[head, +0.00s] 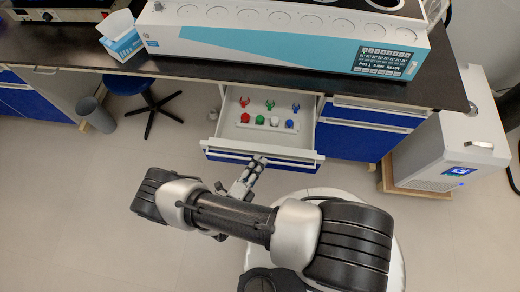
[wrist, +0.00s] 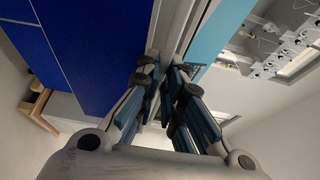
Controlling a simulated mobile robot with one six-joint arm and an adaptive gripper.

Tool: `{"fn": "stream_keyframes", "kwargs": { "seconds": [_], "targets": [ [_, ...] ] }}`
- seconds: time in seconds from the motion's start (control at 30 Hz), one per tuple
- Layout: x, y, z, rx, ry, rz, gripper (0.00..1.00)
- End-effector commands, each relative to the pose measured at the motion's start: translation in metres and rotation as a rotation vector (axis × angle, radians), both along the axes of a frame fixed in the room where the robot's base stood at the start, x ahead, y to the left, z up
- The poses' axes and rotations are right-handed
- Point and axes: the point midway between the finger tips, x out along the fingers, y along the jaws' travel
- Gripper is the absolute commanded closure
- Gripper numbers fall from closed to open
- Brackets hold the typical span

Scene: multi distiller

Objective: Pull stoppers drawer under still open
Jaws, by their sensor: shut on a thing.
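The stoppers drawer (head: 232,131) is pulled out under the bench below the white and blue still (head: 285,37). Its blue front with a pale handle rail (head: 285,156) faces me. Inside it stand several coloured stoppers (head: 262,120) in a pale rack, with red, green and blue clip-like pieces behind them. My gripper (head: 257,163) is at the middle of the drawer front, shut on the drawer handle. In the wrist view the fingers (wrist: 168,85) close on the pale rail (wrist: 178,28) beside the blue panel (wrist: 104,35). The exact contact is partly hidden by the fingers.
A blue stool (head: 130,84) and a grey bin (head: 96,114) stand left of the drawer. Closed blue drawers (head: 368,118) are to its right, then a white unit (head: 450,145) on a wooden base. The floor in front left is clear.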

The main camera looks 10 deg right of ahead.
Motion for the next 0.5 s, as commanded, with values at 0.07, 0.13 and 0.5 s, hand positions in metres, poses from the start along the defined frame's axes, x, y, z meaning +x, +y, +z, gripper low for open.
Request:
{"fn": "stream_keyframes", "kwargs": {
  "seconds": [0.07,0.13,0.5],
  "targets": [
    [-0.008,0.004,0.000,-0.001,-0.001,0.003,1.00],
    [-0.014,0.006,0.000,0.000,-0.001,0.002,1.00],
    [-0.022,0.008,0.000,0.001,-0.001,-0.001,1.00]
  ]
}}
